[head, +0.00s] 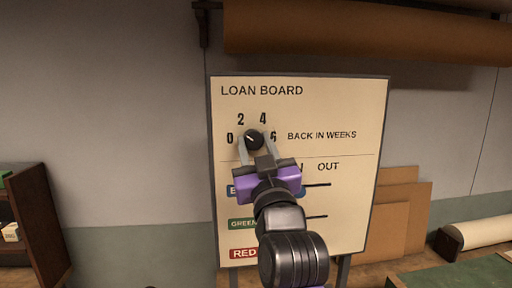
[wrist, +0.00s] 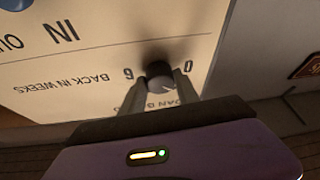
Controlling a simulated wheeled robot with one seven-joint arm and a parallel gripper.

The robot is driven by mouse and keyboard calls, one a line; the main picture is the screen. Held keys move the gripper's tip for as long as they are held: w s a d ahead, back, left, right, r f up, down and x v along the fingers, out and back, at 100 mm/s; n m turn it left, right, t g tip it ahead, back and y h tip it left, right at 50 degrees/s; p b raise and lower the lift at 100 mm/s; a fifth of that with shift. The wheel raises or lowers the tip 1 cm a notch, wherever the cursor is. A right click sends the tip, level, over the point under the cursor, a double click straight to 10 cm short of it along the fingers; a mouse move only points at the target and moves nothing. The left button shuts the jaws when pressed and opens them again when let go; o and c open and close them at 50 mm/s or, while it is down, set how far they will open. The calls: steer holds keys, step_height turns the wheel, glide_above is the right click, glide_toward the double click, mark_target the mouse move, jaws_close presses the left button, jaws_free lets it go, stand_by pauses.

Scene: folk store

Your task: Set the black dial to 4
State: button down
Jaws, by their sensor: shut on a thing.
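The black dial (head: 253,139) is on the cream loan board (head: 330,115), with the numbers 0, 2, 4 and 6 around it. Its short white mark points up and left, roughly between 0 and 2. My gripper (head: 255,146) is shut on the dial, one grey finger on each side. In the wrist view the dial (wrist: 160,74) sits between the fingertips (wrist: 160,84), near the upside-down 6 and 0. The 2 and 4 cannot be made out there.
Below the dial, my arm covers part of the board's IN/OUT rows with blue, green and red labels (head: 242,253). A brown roll (head: 360,35) hangs above. Cardboard sheets (head: 405,215) lean at right. A dark shelf (head: 40,225) stands at left.

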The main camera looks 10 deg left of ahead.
steer(key=m+h+b, duration=0.1)
steer(key=m, duration=0.1)
steer(key=m+h+b, duration=0.1)
steer(key=m, duration=0.1)
steer(key=m+t+h+b, duration=0.1)
steer(key=m+b, duration=0.1)
steer(key=m, duration=0.1)
steer(key=shift+s+a+f+h, duration=0.1)
steer(key=shift+a+f+h, duration=0.2)
steer(key=m+h+b, duration=0.1)
steer(key=m+b, duration=0.1)
steer(key=m, duration=0.1)
steer(key=m+h+b, duration=0.2)
steer(key=m, duration=0.1)
steer(key=shift+a+r+m+h+b, duration=0.1)
steer(key=shift+r+m+h+b, duration=0.05)
steer(key=shift+m+h+b, duration=0.15)
steer(key=m, duration=0.1)
steer(key=m+h, duration=0.1)
steer(key=m, duration=0.1)
steer(key=m+g+b, duration=0.1)
steer(key=shift+r+h, duration=0.25)
steer(key=shift+h, duration=0.15)
steer(key=shift+r+m+g+h+p, duration=0.1)
steer(key=shift+m+g+h+p, duration=0.25)
steer(key=shift+m, duration=0.7)
steer(key=shift+m+g+h+p, duration=0.2)
steer(key=shift+m+g, duration=0.25)
steer(key=shift+m, duration=0.9)
